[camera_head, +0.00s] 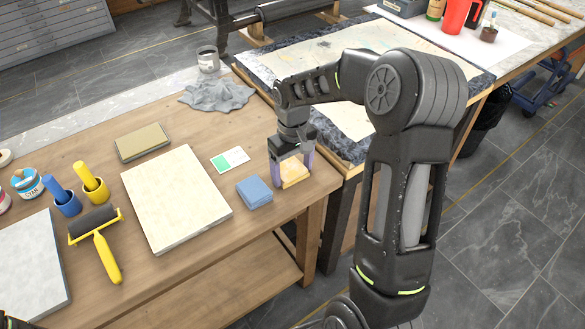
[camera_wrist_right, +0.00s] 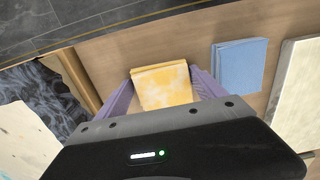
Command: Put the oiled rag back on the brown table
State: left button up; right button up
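The oiled rag, a folded yellow cloth with pale blotches (camera_head: 294,172), is at the right end of the brown table (camera_head: 215,262). It also shows in the wrist view (camera_wrist_right: 164,87). My right gripper (camera_head: 291,168) points down, with its purple fingers on either side of the rag. In the wrist view the fingertips (camera_wrist_right: 161,76) lie against both sides of the rag, so it looks held. The rag is at or very close to the tabletop; I cannot tell if it bears fully on it.
A folded blue cloth (camera_head: 254,191) lies just left of the rag. A pale slab (camera_head: 176,196), a green-and-white card (camera_head: 230,159), a roller (camera_head: 105,250) and a grey crumpled cloth (camera_head: 217,94) are on the table. A stone-topped bench (camera_head: 345,150) stands close behind at the right.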

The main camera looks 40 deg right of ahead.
aim_at(293, 170)
jog(key=o, duration=0.3)
jog(key=shift+o, duration=0.2)
jog(key=shift+r, duration=0.15)
notch_tip(293, 170, up, 12)
jog(key=shift+p, duration=0.3)
jog(key=shift+s, duration=0.1)
dwell(0.8)
